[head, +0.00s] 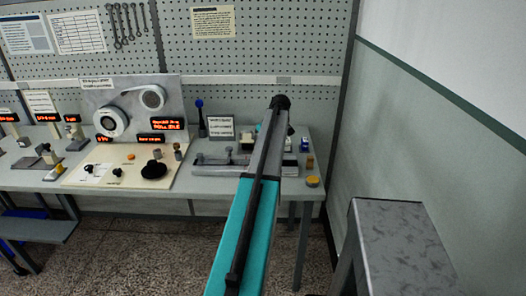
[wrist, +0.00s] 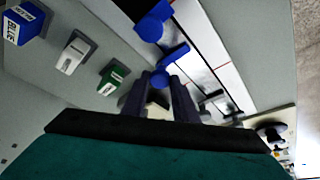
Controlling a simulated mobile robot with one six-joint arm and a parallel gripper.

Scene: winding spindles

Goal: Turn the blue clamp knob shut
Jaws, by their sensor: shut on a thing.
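In the wrist view, the blue clamp knob (wrist: 160,76) sits between the tips of my gripper (wrist: 161,84), which is shut on it. A blue bar (wrist: 173,54) and a larger blue block (wrist: 153,22) lie just beyond the knob, over a pale metal rail (wrist: 205,55). The lower part of the knob is hidden by the fingers. In the head view, my teal arm reaches over the bench and hides the gripper and knob.
In the wrist view, a blue box (wrist: 24,22), a white block (wrist: 73,54) and a green block (wrist: 113,78) stand left of the knob. In the head view, an orange round piece (head: 312,181) lies near the bench's right end, and a blue-topped post (head: 200,118) stands at the back.

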